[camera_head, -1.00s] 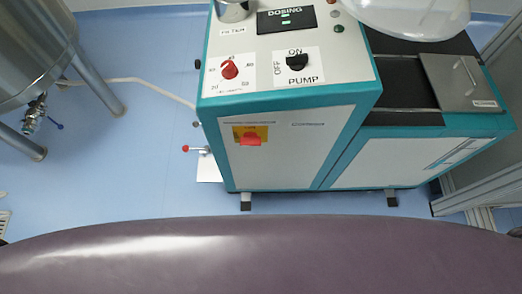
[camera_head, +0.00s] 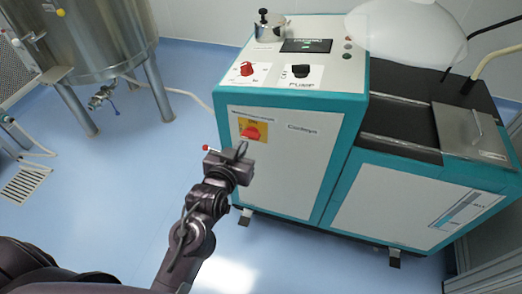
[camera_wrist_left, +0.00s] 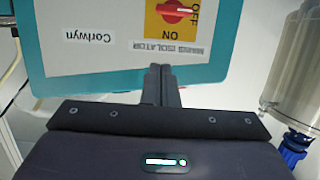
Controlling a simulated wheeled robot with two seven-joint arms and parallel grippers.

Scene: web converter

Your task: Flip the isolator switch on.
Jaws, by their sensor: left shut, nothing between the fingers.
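The isolator switch is a red rotary knob (camera_head: 252,132) on a yellow plate, high on the white front door of the teal-framed machine. My left gripper (camera_head: 241,150) is in front of the door, just below the switch in the head view. Its fingers (camera_wrist_left: 159,72) are shut, empty and apart from the knob. My right gripper is not in view.
The machine's top panel (camera_head: 262,92) carries another red knob (camera_head: 247,69) and a black pump knob (camera_head: 301,71). A steel tank (camera_head: 95,35) on legs stands at the left. Blue floor (camera_head: 120,190) is open between them.

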